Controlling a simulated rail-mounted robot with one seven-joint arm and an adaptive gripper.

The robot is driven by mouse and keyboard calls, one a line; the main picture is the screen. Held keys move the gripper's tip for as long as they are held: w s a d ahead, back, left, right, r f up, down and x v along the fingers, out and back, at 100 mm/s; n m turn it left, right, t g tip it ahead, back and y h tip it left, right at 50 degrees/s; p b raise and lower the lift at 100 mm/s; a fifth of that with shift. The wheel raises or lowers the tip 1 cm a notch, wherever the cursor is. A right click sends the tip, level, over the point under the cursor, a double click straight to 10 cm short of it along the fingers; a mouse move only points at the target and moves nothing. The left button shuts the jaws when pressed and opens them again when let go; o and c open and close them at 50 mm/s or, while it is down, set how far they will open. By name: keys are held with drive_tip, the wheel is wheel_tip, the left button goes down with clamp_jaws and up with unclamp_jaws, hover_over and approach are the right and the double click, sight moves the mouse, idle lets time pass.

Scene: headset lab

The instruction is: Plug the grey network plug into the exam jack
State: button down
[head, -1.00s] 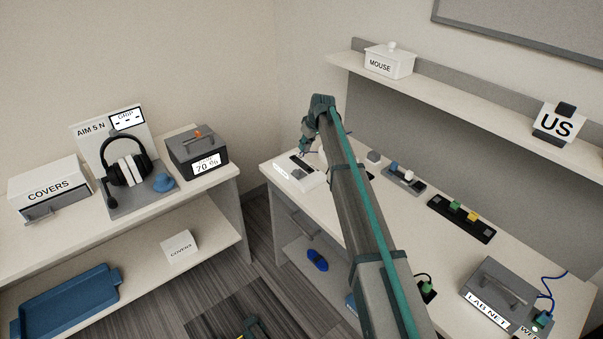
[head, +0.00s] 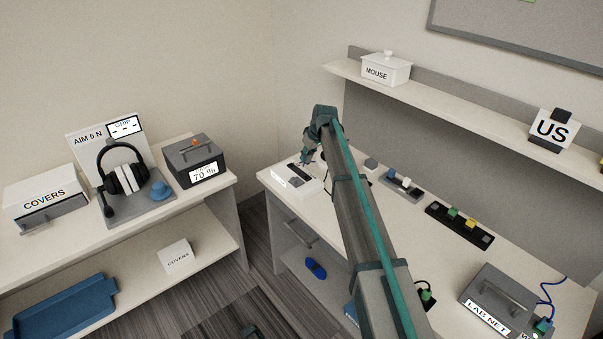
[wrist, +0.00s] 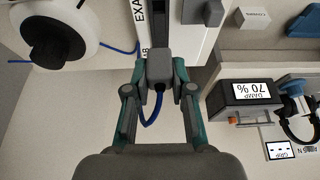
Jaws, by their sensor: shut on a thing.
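My gripper (wrist: 160,72) is shut on the grey network plug (wrist: 159,67) in the wrist view. A blue cable (wrist: 152,112) loops from the plug between the fingers. The plug's front end is over the edge of the white exam box (wrist: 149,18), whose label is partly cut off. I cannot tell whether the plug sits in the jack, whose opening is hidden. In the head view my gripper (head: 307,158) is small beside the white box (head: 284,179) at the far left end of the right-hand bench.
A white round thing with a black knob (wrist: 55,32) is close by in the wrist view. The grey 70 % case (head: 190,160) and the headset (head: 122,174) stand on the left bench. The lab net box (head: 500,290) is at the bench's near right.

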sight(309, 163)
drive_tip(key=shift+f, duration=0.15)
drive_tip(key=shift+f+b, duration=1.2)
drive_tip(key=shift+f, duration=1.45)
drive_tip(key=shift+f+b, duration=0.7)
drive_tip(key=shift+f, duration=0.35)
drive_tip(key=c, duration=0.9)
unclamp_jaws()
drive_tip(key=shift+r, duration=0.15)
drive_tip(key=v, duration=1.1)
drive_tip(key=shift+r, duration=0.4)
